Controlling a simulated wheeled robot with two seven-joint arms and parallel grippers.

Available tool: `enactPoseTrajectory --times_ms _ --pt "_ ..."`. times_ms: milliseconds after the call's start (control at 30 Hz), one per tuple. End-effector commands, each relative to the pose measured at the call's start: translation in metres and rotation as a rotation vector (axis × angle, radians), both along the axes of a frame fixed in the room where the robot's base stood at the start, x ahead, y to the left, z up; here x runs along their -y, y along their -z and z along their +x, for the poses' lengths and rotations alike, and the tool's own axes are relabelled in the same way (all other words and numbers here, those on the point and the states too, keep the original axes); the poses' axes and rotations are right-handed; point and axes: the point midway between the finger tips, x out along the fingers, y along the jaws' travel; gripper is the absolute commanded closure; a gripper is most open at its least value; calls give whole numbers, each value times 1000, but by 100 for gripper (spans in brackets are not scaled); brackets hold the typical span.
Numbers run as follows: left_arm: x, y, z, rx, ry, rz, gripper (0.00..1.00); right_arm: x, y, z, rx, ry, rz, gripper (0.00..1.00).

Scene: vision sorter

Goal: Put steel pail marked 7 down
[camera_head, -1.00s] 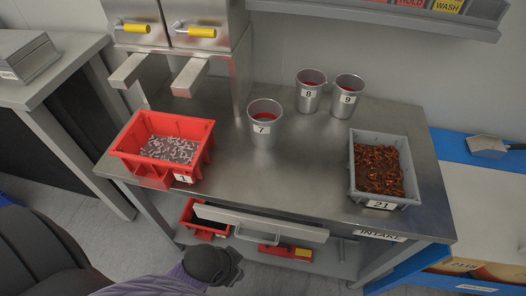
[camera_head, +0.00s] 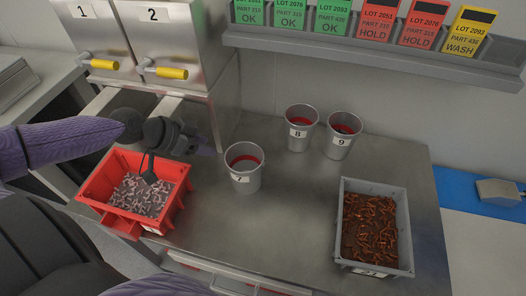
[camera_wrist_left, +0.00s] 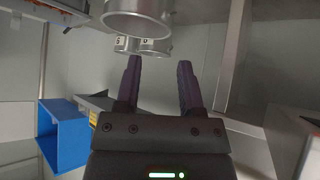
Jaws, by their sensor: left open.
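The steel pail marked 7 (camera_head: 245,180) stands upright on the steel table, with red inside its rim. My left gripper (camera_head: 207,150) is to the left of this pail, pointing towards it, open and empty. A gap shows between its tips and the pail. In the left wrist view the two fingers (camera_wrist_left: 158,75) are apart with nothing between them. A steel pail (camera_wrist_left: 138,18), likely the one marked 7, shows cut off at the top of that view, beyond the fingertips. My right gripper is not in view.
Pails marked 8 (camera_head: 298,140) and 9 (camera_head: 341,145) stand behind, to the right. A red bin (camera_head: 183,192) of grey parts sits below my left arm. A grey bin (camera_head: 347,215) of copper parts is at right.

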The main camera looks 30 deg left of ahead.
Motion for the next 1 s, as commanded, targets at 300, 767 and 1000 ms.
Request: enactPoseTrajectory --times_ms 300,767,1000 --pt "8 27 27 16 -16 -2 51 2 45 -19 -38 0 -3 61" --pt "31 63 66 12 -15 0 51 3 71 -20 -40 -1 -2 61" --pt "31 63 67 10 -15 2 55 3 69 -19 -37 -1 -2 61"
